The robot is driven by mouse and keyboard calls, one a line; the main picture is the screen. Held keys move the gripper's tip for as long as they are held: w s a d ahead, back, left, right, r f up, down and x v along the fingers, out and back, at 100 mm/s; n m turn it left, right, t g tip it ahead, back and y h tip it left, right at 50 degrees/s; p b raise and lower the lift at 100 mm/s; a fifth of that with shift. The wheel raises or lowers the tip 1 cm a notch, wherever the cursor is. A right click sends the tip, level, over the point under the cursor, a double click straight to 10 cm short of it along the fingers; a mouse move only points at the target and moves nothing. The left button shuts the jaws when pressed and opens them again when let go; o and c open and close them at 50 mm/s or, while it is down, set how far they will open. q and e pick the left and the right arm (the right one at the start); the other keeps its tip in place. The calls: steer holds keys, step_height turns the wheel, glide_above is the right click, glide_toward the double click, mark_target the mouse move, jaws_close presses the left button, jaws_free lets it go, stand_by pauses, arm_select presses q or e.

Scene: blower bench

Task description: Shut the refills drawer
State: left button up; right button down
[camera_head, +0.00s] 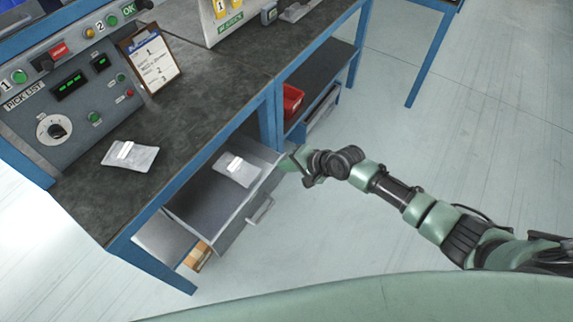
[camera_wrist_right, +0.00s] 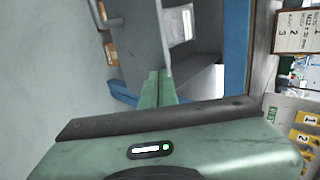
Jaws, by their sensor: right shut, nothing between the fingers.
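The grey drawer (camera_head: 200,203) under the bench is pulled out, with a silver pouch (camera_head: 237,169) lying inside. Its front carries a bar handle (camera_head: 262,210); no refills label is readable. My right gripper (camera_head: 292,158) is at the far right end of the drawer front; its tips are partly hidden. In the right wrist view the closed green fingers (camera_wrist_right: 156,88) point at the grey drawer (camera_wrist_right: 146,35), with nothing between them. Whether they touch it I cannot tell. The pouch also shows there (camera_wrist_right: 187,22). My left gripper is out of view.
The dark bench top (camera_head: 190,95) holds a control panel (camera_head: 75,85), a clipboard (camera_head: 152,58) and another silver pouch (camera_head: 130,154). A blue bench leg (camera_head: 268,122) stands near my right gripper. A red bin (camera_head: 292,100) sits on the lower shelf. The floor at right is clear.

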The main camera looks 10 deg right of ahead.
steer(key=w+a+b, duration=0.5)
steer(key=w+a, duration=0.5)
steer(key=shift+w+a, duration=0.25)
steer(key=shift+a, duration=0.05)
